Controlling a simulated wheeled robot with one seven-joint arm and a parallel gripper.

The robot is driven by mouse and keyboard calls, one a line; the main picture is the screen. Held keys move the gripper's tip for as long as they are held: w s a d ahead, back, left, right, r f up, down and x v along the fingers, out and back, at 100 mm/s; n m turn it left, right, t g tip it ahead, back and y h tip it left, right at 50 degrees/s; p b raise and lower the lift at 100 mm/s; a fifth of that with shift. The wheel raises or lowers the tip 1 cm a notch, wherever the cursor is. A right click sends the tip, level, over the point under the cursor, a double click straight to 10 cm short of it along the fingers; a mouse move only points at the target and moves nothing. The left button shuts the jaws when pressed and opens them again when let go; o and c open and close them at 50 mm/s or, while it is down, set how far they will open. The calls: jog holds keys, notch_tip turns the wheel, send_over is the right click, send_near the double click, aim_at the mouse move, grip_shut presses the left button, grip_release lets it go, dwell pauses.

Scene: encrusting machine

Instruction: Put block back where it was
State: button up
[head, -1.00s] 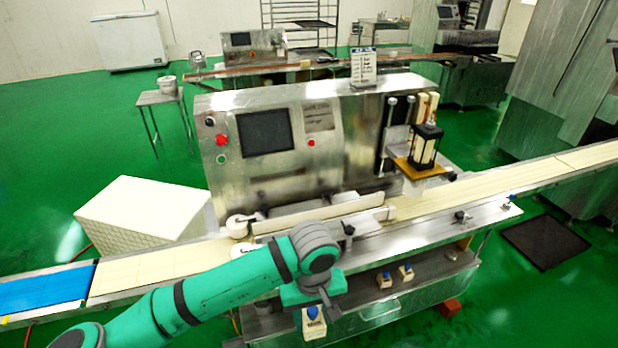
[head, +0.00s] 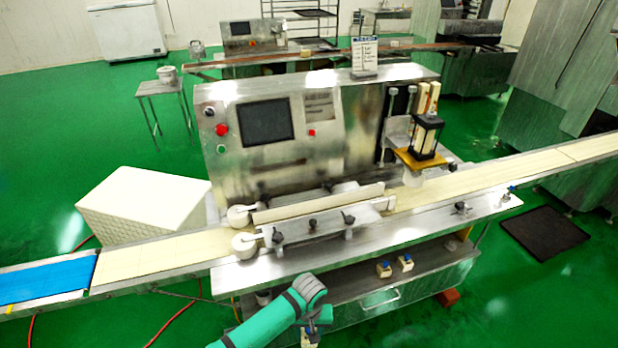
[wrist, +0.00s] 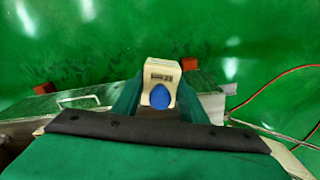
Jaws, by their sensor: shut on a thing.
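My gripper (wrist: 158,108) is shut on a cream block with a blue rounded part on its face (wrist: 160,82); its green fingers press both sides of the block. In the head view my gripper shows only in part at the bottom edge, below and in front of the machine's lower shelf, and a sliver of the held block (head: 309,341) shows under it. Two similar cream blocks with blue parts, a left one (head: 384,269) and a right one (head: 405,263), stand on the lower shelf (head: 350,287).
The steel encrusting machine (head: 270,160) stands above the shelf, with a conveyor (head: 150,258) running through it. A handled steel front panel (head: 400,297) lies below the shelf. A red block (head: 448,297) is by the machine's foot. Red hoses lie on the green floor at left.

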jog(key=shift+s+f, duration=0.25)
jog(key=shift+f, duration=0.55)
jog(key=shift+s+f, duration=0.25)
jog(key=shift+f, duration=0.5)
jog(key=shift+w, duration=0.1)
jog(key=shift+d, duration=0.15)
